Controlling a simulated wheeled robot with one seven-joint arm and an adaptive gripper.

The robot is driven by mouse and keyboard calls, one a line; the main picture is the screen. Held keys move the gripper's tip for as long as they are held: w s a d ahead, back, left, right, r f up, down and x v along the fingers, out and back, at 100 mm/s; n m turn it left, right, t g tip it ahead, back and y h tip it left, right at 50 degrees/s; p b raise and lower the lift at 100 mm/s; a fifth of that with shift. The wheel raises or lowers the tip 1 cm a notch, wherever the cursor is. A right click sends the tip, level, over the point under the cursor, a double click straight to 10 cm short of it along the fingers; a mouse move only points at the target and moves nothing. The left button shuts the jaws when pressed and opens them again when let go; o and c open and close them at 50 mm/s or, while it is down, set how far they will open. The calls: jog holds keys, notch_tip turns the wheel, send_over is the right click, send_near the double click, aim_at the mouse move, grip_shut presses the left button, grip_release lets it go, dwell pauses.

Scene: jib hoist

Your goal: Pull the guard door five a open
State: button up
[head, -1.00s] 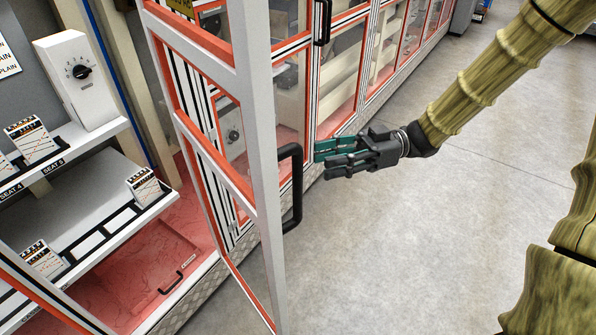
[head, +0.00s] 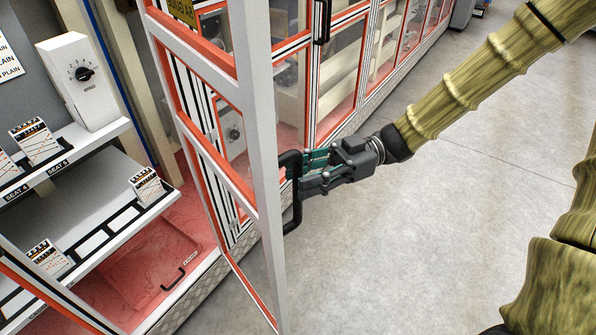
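The guard door (head: 268,210) is a tall grey-white frame with orange inner edging and clear panels. It stands swung out from the cabinet front into the aisle. Its black bar handle (head: 292,222) is upright on the near edge. My gripper (head: 303,170), with teal pads and dark fingers, is at the upper half of the handle from the right. Its fingers look apart, with the tips at the bar. Whether they touch the bar is hard to tell.
Inside the open bay are a white shelf (head: 85,215) with several printed cards, a white dial box (head: 80,75) and a red floor (head: 150,265). More closed orange-edged doors (head: 340,85) run along the back. The grey floor (head: 430,230) to the right is clear.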

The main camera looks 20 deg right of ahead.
jog(key=shift+s+a, duration=0.15)
jog(key=shift+a, duration=0.6)
